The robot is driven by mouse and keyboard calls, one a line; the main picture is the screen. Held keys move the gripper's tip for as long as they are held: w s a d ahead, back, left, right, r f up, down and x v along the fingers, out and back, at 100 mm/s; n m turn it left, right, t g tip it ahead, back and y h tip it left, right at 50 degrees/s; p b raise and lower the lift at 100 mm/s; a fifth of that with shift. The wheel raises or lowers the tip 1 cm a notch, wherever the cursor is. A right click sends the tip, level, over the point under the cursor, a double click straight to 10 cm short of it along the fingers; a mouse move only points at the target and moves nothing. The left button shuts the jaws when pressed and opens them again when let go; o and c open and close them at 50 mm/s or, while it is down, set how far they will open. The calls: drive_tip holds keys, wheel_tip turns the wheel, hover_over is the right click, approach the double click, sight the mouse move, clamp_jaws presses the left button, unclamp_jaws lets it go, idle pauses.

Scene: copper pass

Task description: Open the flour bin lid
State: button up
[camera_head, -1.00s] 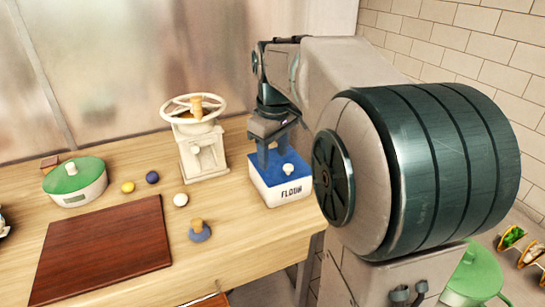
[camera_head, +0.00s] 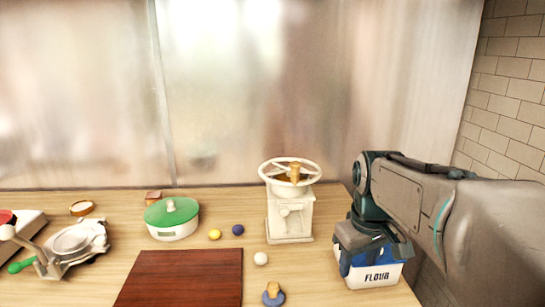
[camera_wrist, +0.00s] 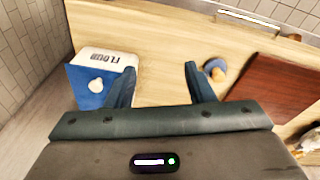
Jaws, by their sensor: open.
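The flour bin (camera_head: 372,276) is a white box marked FLOUR with a blue lid, at the right of the counter in the head view. In the wrist view the bin (camera_wrist: 107,60) is at the left, with the blue lid (camera_wrist: 80,88) lying over its top and a white knob (camera_wrist: 96,85) on the lid. My gripper (camera_wrist: 161,88) is open and empty. Its left finger overlaps the lid's edge in that view, and the knob is outside the fingers, to their left. In the head view my gripper (camera_head: 362,238) is over the bin and hides the knob and most of the lid.
A white grinder (camera_head: 290,215) with a handwheel stands left of the bin. A brick wall (camera_head: 515,90) is at the right.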

drive_tip(key=s+a+f+m+t, duration=0.1)
drive_tip(key=s+a+f+m, duration=0.25)
drive_tip(key=s+f, duration=0.55)
drive_tip(key=w+d+r+n+g+p, duration=0.1)
drive_tip(key=w+d+r+n, duration=0.1)
drive_tip(key=w+d+r, duration=0.45)
drive_tip(key=w+d+r+n+g+p, duration=0.1)
drive_tip(key=w+d+r, duration=0.25)
drive_tip(key=w, duration=0.55)
drive_tip(key=w+d+r+n+g+p, duration=0.1)
drive_tip(key=w+d+r+n, duration=0.1)
drive_tip(key=w+d+r, duration=0.45)
drive_tip(key=f, duration=0.5)
drive_tip(key=w+a+f, duration=0.1)
drive_tip(key=f, duration=0.5)
drive_tip(key=f+p, duration=0.1)
drive_tip(key=f, duration=0.4)
drive_tip(key=shift+w+a+f, duration=0.15)
drive_tip(key=shift+w+f, duration=0.1)
drive_tip(key=shift+w, duration=0.1)
clamp_jaws()
drive_tip(key=shift+r, duration=0.1)
